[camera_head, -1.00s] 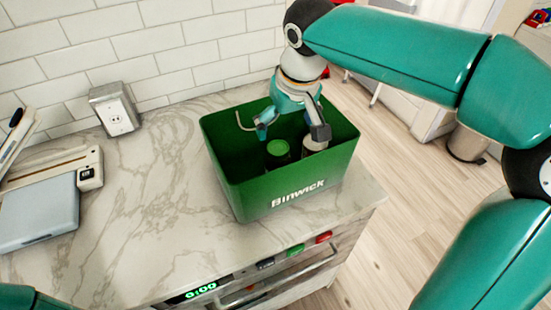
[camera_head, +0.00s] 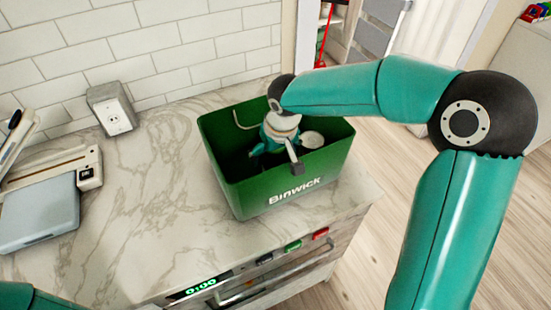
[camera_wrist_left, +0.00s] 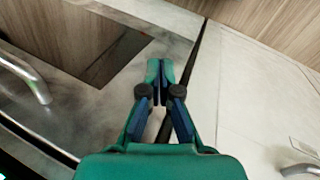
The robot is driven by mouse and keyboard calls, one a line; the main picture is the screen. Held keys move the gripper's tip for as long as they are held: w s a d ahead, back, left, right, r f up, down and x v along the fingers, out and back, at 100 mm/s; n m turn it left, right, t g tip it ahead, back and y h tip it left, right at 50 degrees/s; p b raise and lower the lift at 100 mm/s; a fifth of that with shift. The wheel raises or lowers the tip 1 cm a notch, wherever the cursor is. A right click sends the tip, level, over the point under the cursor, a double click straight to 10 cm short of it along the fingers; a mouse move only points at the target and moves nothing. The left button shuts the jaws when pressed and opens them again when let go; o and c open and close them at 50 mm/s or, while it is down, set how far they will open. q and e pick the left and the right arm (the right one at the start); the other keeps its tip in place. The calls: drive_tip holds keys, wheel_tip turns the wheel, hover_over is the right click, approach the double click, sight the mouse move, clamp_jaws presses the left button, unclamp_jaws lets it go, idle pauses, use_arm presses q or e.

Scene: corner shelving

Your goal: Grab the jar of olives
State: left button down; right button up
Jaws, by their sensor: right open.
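My right gripper (camera_head: 277,160) reaches down into a green bin (camera_head: 290,190) marked "Binwick" on the counter. Its jaws are open, one finger towards the left of the bin and a grey-tipped one near the front wall. A pale, round-topped jar or can (camera_head: 313,139) stands in the bin just right of the gripper. A green-lidded jar seen earlier in the bin is now hidden behind the gripper. No label shows, so I cannot confirm which holds olives. My left gripper (camera_wrist_left: 161,72) shows in the left wrist view, its fingers together and empty, away from the bin.
The marble counter (camera_head: 150,200) is clear left of the bin. The bin's walls surround my right gripper closely. A thin handle or wire curves at the bin's back left.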

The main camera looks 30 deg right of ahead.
drive_tip(key=shift+f, duration=0.25)
drive_tip(key=c, duration=1.7)
drive_tip(key=shift+r, duration=0.2)
